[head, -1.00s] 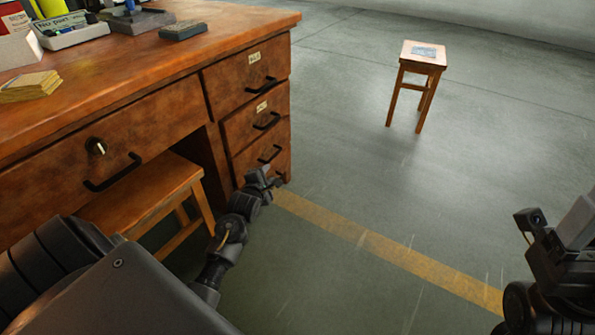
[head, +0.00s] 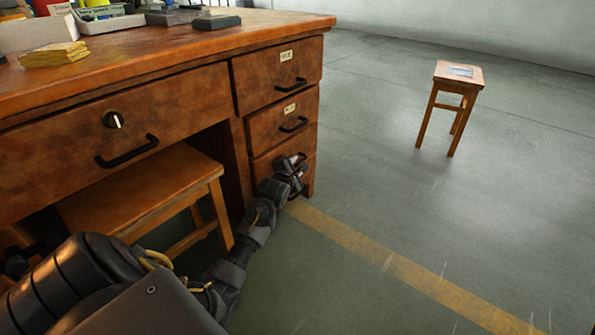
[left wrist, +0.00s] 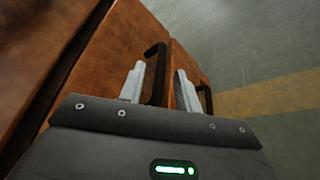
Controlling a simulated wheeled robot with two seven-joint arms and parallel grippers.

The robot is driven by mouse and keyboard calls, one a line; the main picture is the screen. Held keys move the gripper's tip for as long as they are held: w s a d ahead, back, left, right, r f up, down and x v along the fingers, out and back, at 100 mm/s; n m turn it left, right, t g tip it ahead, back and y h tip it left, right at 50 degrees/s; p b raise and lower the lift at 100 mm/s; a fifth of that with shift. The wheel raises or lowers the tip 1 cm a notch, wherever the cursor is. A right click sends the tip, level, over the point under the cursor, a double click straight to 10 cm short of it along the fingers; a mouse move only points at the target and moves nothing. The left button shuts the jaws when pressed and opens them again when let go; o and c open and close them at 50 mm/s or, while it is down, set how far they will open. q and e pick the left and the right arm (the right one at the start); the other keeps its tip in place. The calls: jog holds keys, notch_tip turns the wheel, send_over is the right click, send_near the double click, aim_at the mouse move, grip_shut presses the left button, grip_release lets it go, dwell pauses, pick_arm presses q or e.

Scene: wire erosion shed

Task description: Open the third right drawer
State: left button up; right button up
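The wooden desk's right pedestal has three stacked drawers with black bar handles. The third drawer (head: 264,167) is lowest and looks closed; my left gripper (head: 296,170) is in front of it and largely hides its handle. In the left wrist view the two pale fingers of my left gripper (left wrist: 160,70) stand apart, with a black handle (left wrist: 156,72) between them. I cannot tell whether they touch it. A second handle (left wrist: 206,102) shows to the right, partly behind the right finger. My right gripper is out of view.
The top drawer (head: 265,82) and second drawer (head: 271,127) are closed above. A wooden stool (head: 150,188) stands under the desk at left. A small stool (head: 455,75) stands far off at right. The floor right of the desk, with a yellow line (head: 385,258), is clear.

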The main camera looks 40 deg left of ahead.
pick_arm(q)
jog(key=shift+b+x, duration=0.45)
jog(key=shift+x, duration=0.75)
grip_shut()
